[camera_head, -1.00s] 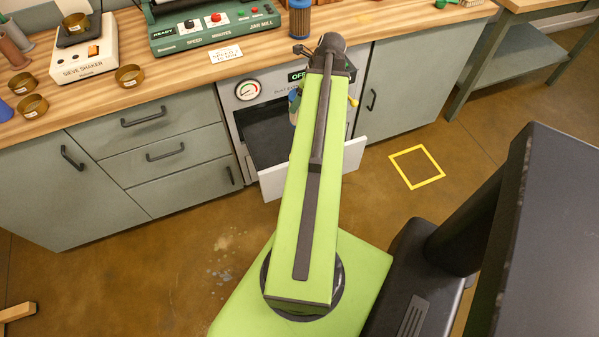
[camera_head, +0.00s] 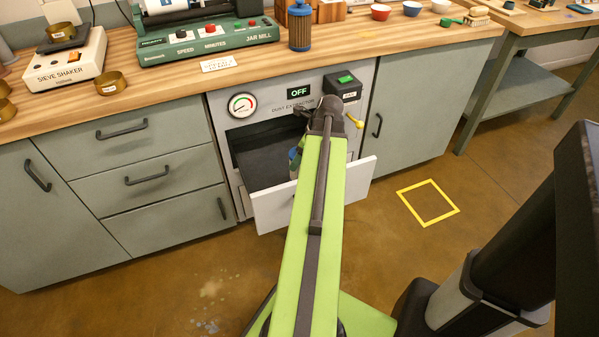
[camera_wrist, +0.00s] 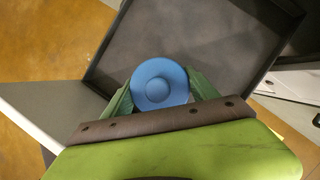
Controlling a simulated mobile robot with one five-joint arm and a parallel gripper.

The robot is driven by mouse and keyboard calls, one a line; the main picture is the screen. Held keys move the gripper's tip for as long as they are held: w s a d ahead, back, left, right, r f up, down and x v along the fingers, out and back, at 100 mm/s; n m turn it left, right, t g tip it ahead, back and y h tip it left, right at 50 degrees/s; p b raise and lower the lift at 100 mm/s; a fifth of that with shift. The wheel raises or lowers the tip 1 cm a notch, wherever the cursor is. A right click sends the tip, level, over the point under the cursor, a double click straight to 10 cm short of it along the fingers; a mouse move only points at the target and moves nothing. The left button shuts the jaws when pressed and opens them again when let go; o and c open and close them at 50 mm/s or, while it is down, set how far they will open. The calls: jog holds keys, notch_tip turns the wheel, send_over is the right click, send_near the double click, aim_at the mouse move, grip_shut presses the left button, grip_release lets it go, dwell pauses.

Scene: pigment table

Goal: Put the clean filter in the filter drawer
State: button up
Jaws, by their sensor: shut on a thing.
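The filter drawer (camera_head: 271,209) is pulled open at the front of the dust extractor (camera_head: 225,105), with a pale front panel and a dark inside. In the wrist view its dark tray (camera_wrist: 200,35) lies beyond my gripper. My gripper (camera_wrist: 160,92) has green fingers shut on a filter (camera_wrist: 160,83), whose round blue end cap faces the wrist camera. In that view the filter overlaps the tray's near part; whether it touches the tray cannot be told. In the head view my arm hides most of the gripper and filter. The held filter's body is hidden.
Another blue-capped filter (camera_head: 300,27) with a brownish body stands on the wooden bench. A yellow-handled lever (camera_head: 354,121) sits right of my arm on the extractor, below a green button (camera_head: 345,79). The display reads OFF. A yellow floor square (camera_head: 428,203) is clear.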

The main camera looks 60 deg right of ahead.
notch_tip(320, 180, down, 4)
jog(key=b, duration=0.4)
jog(key=shift+r, duration=0.25)
jog(key=shift+f, duration=0.2)
jog(key=o, duration=1.6)
jog(key=shift+r, duration=0.1)
jog(key=p+v, duration=1.1)
jog(key=v, duration=0.1)
jog(key=shift+s+r+p, duration=0.1)
jog(key=shift+r+p, duration=0.05)
jog(key=shift+p, duration=0.15)
